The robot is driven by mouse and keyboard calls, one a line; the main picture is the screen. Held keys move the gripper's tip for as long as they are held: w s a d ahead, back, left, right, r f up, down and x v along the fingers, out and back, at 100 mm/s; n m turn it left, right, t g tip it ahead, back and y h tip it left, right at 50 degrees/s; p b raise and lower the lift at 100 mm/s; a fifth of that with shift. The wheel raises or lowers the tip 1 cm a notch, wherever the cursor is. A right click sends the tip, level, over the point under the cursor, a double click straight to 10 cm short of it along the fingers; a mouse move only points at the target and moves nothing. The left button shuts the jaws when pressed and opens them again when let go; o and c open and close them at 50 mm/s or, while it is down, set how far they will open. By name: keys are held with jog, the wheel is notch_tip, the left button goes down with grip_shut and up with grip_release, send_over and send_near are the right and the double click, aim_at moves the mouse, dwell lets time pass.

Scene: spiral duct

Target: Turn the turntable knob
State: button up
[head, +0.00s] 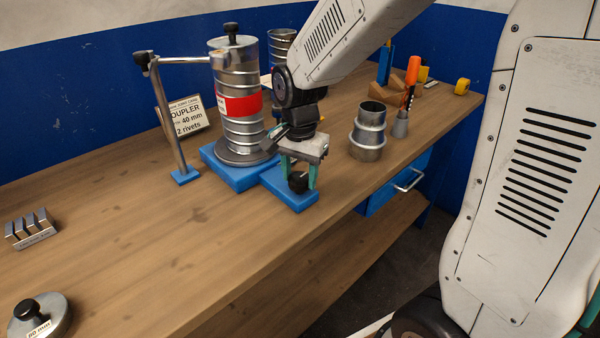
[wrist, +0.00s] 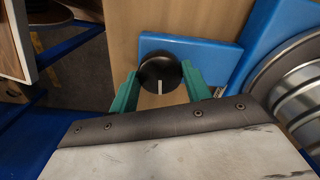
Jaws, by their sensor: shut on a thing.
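The turntable knob (wrist: 160,72) is a round black knob with a white pointer line, on the blue base (head: 297,200). In the wrist view its line points down toward my gripper's body. My gripper (head: 299,180) comes down over the knob, with its green fingers (wrist: 124,94) on either side, shut on it. The knob also shows between the fingers in the head view (head: 298,183). The turntable (head: 247,157) stands behind on its blue base, carrying a ribbed metal spiral duct (head: 236,130) with a red band.
A post with a side arm (head: 170,110) reaches to the duct's top. A coupler sign (head: 186,118) leans behind it. A metal coupler (head: 368,132) and a cup of tools (head: 401,124) stand to the right.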

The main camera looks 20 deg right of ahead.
jog(key=n, duration=0.4)
jog(key=shift+n, duration=0.4)
jog(key=n, duration=0.4)
jog(key=shift+n, duration=0.3)
jog(key=n, duration=0.8)
jog(key=shift+w+r+n, duration=0.1)
jog(key=shift+n, duration=0.3)
jog(key=o, duration=1)
